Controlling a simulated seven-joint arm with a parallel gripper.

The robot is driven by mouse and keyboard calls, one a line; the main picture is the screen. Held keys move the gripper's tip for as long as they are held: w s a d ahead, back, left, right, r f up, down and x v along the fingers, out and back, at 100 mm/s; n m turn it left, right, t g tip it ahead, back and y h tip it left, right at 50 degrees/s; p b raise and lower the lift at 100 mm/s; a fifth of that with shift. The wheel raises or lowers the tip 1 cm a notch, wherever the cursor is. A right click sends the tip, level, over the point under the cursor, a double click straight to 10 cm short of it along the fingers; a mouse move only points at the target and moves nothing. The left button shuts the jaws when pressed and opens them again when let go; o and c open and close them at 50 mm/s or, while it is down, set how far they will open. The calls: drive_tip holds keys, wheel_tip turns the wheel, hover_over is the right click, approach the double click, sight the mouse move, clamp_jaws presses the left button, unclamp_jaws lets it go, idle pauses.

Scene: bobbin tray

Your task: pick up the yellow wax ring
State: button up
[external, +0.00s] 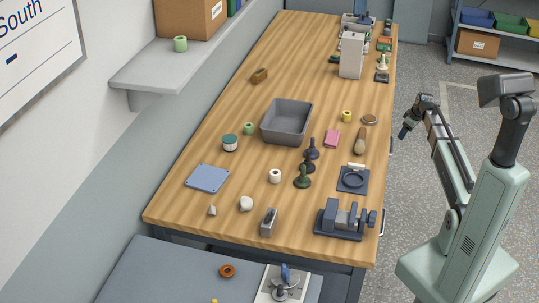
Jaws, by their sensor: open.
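A small yellow ring-like piece (347,116), which looks like the yellow wax ring, stands on the wooden table right of the grey bin. Another small yellow thing (214,301) is cut off at the bottom edge of the picture, and I cannot tell what it is. My gripper (403,135) is off the right side of the table, pointing down, apart from every object. It is open, with nothing seen in it, though its fingers are very small here.
The grey bin (289,139) is left of the yellow piece. A pink block (331,138), a round brown disc (369,119) and a wooden-handled brush (360,141) are close by. A vise (345,220) sits at the front right.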

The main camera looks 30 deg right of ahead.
drive_tip(key=w+a+r+n, duration=0.1)
drive_tip(key=w+a+r, duration=0.15)
drive_tip(key=r, duration=0.35)
drive_tip(key=w+a+r+n, duration=0.1)
drive_tip(key=w+r, duration=0.3)
drive_tip(key=r, duration=0.1)
drive_tip(key=w+a+r+n+g, duration=0.15)
drive_tip(key=w+a+r, duration=0.3)
drive_tip(key=a, duration=0.55)
drive_tip(key=w+a+r+n+g, duration=0.15)
drive_tip(key=w+a+r, duration=0.3)
drive_tip(key=a, duration=0.55)
drive_tip(key=m, duration=0.1)
hover_over(347, 113)
drive_tip(key=s+a, duration=0.1)
drive_tip(key=shift+g, duration=0.4)
wheel_tip(347, 113, down, 7)
drive_tip(key=shift+s+a, duration=0.1)
drive_tip(key=shift+s, duration=0.05)
drive_tip(key=shift+w+d+f, duration=0.1)
drive_tip(key=shift+w+f, duration=0.05)
drive_tip(key=shift+f, duration=1.35)
drive_tip(key=shift+w+d+f, duration=0.1)
drive_tip(key=shift+w+f, duration=0.05)
drive_tip(key=shift+f, duration=1.3)
drive_tip(key=shift+c, duration=0.5)
drive_tip(key=c, duration=1)
